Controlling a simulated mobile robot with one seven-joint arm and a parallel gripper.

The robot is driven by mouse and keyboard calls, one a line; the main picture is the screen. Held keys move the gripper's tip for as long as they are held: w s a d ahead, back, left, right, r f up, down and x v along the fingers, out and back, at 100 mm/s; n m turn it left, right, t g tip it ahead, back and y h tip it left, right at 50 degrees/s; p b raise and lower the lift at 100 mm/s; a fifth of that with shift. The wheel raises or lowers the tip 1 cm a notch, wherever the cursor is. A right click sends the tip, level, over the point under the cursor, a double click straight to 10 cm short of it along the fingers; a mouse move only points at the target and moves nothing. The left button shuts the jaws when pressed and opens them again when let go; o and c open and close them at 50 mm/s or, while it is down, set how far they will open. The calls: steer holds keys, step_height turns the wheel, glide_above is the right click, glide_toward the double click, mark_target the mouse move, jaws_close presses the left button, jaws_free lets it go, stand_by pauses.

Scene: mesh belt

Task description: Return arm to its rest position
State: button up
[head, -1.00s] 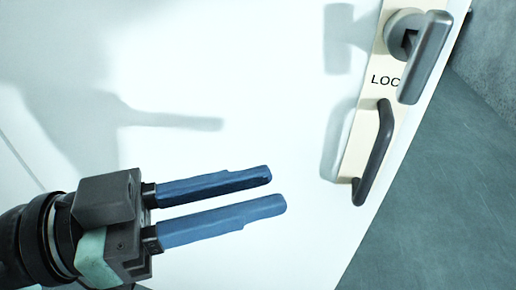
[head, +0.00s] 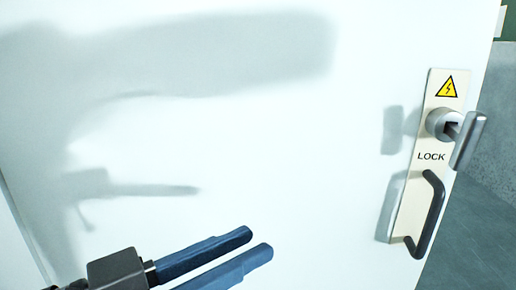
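My gripper (head: 238,257) shows at the lower middle of the head view, with two blue fingers pointing up and right. The fingers stand apart with a gap between them and nothing in it. The gripper is in front of a white door or panel (head: 300,150) and well to the left of its handle. The rest of my arm is mostly out of the picture at the bottom.
A plate (head: 437,110) marked LOCK, with a yellow warning sign (head: 447,87), is on the panel's right side. It bears a grey lever knob (head: 467,140) and a dark pull handle (head: 431,222). Grey floor (head: 480,240) shows at right.

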mark_target(253, 143)
steer(key=w+d+r+n+t+y, duration=0.2)
steer(key=w+r+n+t+y, duration=0.4)
steer(key=w+r+t, duration=0.2)
steer(key=s+r+n+t+y, duration=0.4)
steer(key=s+r+t+y, duration=0.45)
steer(key=r, duration=0.45)
step_height(253, 143, up, 20)
steer(key=p, duration=1.9)
steer(key=shift+p, duration=0.3)
